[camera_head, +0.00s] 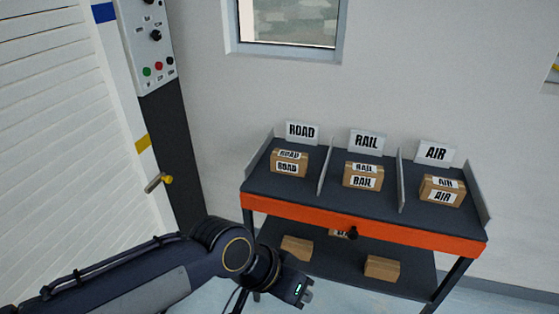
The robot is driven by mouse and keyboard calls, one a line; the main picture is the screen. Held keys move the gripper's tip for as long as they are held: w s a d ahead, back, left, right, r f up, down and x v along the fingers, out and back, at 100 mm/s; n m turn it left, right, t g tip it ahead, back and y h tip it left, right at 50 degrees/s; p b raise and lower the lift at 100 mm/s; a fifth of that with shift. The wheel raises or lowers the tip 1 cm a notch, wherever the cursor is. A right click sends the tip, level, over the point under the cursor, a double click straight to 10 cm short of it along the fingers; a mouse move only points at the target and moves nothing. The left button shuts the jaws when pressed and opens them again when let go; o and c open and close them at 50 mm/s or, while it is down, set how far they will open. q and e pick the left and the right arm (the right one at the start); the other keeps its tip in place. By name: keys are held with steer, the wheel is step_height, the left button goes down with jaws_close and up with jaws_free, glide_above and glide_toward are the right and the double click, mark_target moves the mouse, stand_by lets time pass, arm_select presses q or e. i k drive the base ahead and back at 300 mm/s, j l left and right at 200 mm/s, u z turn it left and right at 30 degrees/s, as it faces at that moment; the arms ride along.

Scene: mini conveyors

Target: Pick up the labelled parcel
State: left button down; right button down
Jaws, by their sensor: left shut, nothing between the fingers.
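Three brown labelled parcels stand on the top of the dark cart (330,212), one in each bay. The ROAD parcel (289,163) is in the left bay, the RAIL parcel (362,176) in the middle, the AIR parcel (442,191) in the right. On the lower shelf a parcel with a partly hidden white label (340,234) shows just under the orange front edge; its wording is cut off. My left gripper (306,294) is shut and empty, in front of the cart at lower-shelf height in the picture. My right gripper is out of view.
Two brown parcels with no visible label, a left one (297,248) and a right one (382,268), lie on the lower shelf. Signs and thin dividers mark the bays. A control panel (150,45) and a shutter (65,150) stand at the left.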

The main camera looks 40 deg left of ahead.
mark_target(289, 162)
steer(key=u, duration=1.45)
